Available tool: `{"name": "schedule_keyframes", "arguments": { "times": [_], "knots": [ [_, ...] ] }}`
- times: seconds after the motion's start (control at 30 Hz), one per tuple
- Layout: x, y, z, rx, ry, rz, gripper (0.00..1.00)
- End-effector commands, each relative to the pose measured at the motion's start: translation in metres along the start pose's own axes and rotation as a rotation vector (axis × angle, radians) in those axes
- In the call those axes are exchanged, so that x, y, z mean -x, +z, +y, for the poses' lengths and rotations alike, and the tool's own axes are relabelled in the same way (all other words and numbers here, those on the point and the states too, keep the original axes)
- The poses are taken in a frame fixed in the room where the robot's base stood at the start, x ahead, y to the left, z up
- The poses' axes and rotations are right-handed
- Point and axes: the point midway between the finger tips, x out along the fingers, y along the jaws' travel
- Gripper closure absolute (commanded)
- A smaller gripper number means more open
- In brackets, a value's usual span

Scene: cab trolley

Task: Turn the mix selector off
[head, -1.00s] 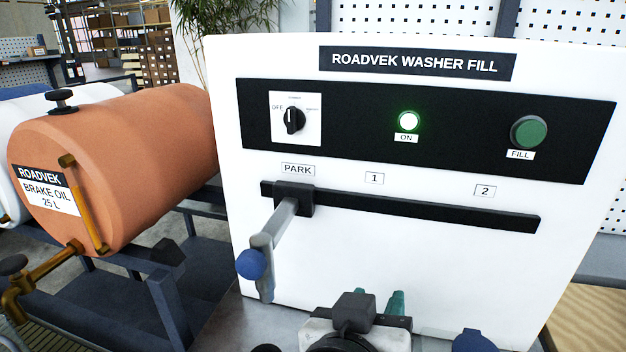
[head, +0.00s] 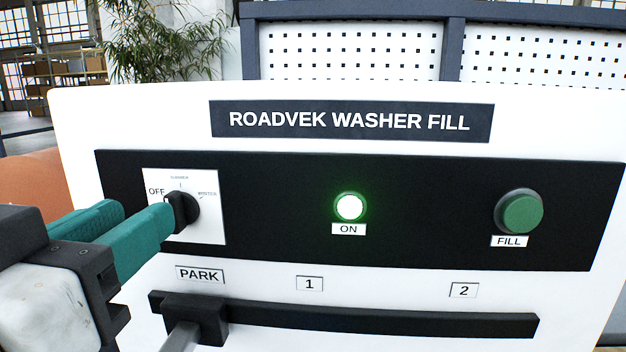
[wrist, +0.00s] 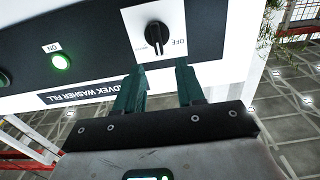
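The mix selector is a black rotary knob (head: 186,212) on a white plate marked OFF at left, SUMMER at top and WINTER at right. In the wrist view, which is upside down, the knob (wrist: 157,35) has its bar roughly upright, with a white mark toward the title plate side, not toward OFF. My gripper (head: 145,210) comes in from the left, and its near teal finger overlaps the knob's left part in the head view. In the wrist view my gripper (wrist: 160,76) has its fingers apart with nothing between them, and the knob lies beyond the tips. Contact is not clear.
A lit green ON lamp (head: 349,207) and a green FILL button (head: 519,211) sit to the right on the black strip (head: 430,210). Below is a slotted rail (head: 380,322) with a lever block (head: 195,318) at PARK. An orange drum (head: 30,185) stands left, behind my arm.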

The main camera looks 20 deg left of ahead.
Motion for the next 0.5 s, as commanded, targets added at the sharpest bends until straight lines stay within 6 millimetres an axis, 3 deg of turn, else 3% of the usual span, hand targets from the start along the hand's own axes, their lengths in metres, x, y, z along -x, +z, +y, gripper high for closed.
{"name": "schedule_keyframes", "arguments": {
  "times": [0.2, 0.5],
  "knots": [
    [-0.037, -0.002, 0.0, 0.001, 0.001, -0.001, 0.62],
    [-0.057, 0.0, 0.0, 0.0, -0.001, 0.0, 0.62]
  ]
}}
